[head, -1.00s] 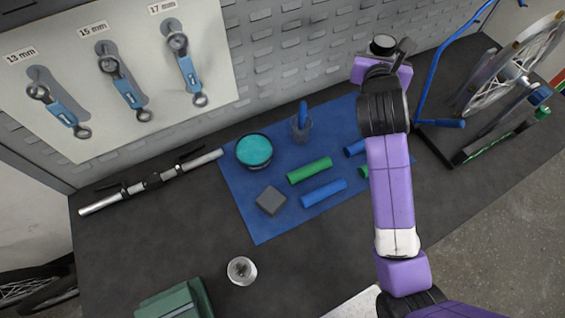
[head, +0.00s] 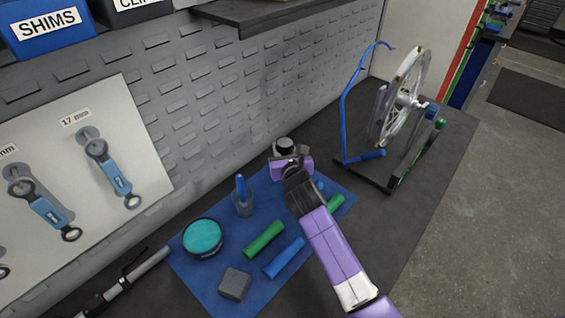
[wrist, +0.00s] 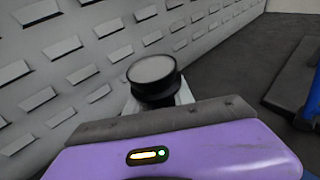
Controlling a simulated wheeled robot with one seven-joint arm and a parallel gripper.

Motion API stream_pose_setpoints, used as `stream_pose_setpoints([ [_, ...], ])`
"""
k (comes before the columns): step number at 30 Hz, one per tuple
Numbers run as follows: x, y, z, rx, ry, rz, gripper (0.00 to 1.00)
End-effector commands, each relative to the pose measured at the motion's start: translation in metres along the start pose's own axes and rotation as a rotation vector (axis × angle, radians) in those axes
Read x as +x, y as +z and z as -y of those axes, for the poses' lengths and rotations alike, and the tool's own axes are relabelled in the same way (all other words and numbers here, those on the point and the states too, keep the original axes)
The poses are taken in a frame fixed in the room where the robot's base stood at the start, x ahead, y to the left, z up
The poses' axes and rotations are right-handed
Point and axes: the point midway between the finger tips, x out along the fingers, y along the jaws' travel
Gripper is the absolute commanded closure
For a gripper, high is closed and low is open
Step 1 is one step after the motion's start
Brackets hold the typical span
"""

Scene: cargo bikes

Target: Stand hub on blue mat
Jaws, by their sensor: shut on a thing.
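My gripper (head: 287,160) is shut on a short black cylinder with a pale grey top, which I take to be the hub (head: 284,146). In the wrist view the hub (wrist: 153,78) is upright, beyond the purple gripper body (wrist: 170,145); the fingertips are mostly hidden. In the head view it appears just past the back edge of the blue mat (head: 200,280), with the pegboard behind it. I cannot tell its height above the bench. My arm covers the mat's right part.
On the mat are a teal-topped tin (head: 202,238), a cup holding a blue tool (head: 242,200), a grey block (head: 235,284), and green (head: 264,240) and blue (head: 285,258) grips. A wheel stand (head: 385,165) is at right. A bar (head: 130,285) lies left.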

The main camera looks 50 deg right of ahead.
Motion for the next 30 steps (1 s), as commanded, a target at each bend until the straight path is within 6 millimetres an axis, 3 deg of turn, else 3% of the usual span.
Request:
stream_pose_setpoints([
  [5,0.004,-0.012,0.000,0.000,-0.001,0.003,1.00],
  [13,0.012,-0.048,0.000,-0.001,0.000,0.002,1.00],
  [26,0.013,-0.053,0.000,0.000,0.000,0.002,1.00],
  [27,0.013,-0.054,0.000,0.000,0.000,0.001,0.68],
  [30,0.013,-0.053,0.000,0.000,0.000,0.001,0.50],
])
